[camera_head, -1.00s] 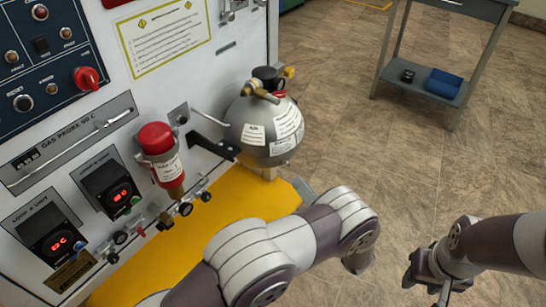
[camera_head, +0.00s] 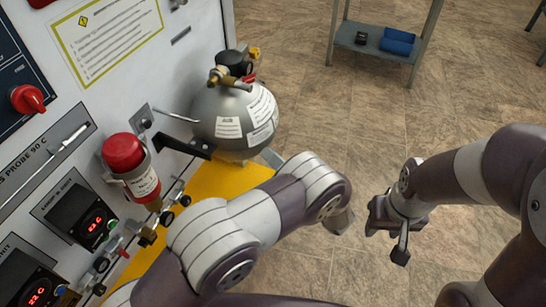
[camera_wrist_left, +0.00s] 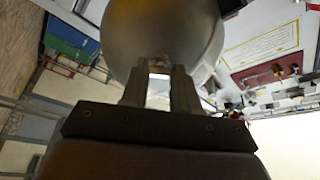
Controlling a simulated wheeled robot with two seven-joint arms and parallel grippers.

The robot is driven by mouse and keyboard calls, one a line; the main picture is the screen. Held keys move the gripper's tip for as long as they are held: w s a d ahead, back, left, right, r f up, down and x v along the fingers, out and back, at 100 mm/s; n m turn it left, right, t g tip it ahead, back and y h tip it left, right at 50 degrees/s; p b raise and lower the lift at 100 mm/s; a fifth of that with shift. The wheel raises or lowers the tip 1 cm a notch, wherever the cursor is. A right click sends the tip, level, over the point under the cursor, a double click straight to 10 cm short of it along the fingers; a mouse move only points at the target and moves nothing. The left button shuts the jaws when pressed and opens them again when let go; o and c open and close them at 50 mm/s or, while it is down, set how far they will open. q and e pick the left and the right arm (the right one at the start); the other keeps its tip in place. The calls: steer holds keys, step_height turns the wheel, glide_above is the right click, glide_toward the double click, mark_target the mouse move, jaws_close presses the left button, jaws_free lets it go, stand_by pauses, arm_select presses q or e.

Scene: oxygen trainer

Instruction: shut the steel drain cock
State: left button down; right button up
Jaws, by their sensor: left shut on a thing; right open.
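The grey steel sphere (camera_head: 218,112) with white labels stands beside the panel, brass fittings on top; its underside is hidden in the head view. In the left wrist view the sphere (camera_wrist_left: 165,30) fills the top. A small brownish metal piece, apparently the drain cock (camera_wrist_left: 158,61), shows at its bottom. My left gripper (camera_wrist_left: 159,72) is shut on it from below, a finger on each side. How far the cock is turned cannot be told. In the head view my left arm hides that gripper. My right gripper (camera_head: 388,232) is open and empty, above the floor at right.
The white panel carries a red-capped canister (camera_head: 127,160), a red knob (camera_head: 28,99) and small valves along its lower edge. A yellow base (camera_head: 212,180) lies under the sphere. A grey bench (camera_head: 372,47) with a blue tray (camera_head: 398,41) stands far back. The floor between is clear.

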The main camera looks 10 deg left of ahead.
arm_select(q)
steer(key=shift+m+p, duration=0.8)
steer(key=shift+p, duration=0.35)
steer(key=c, duration=0.8)
jaws_free()
steer(key=shift+c, duration=0.2)
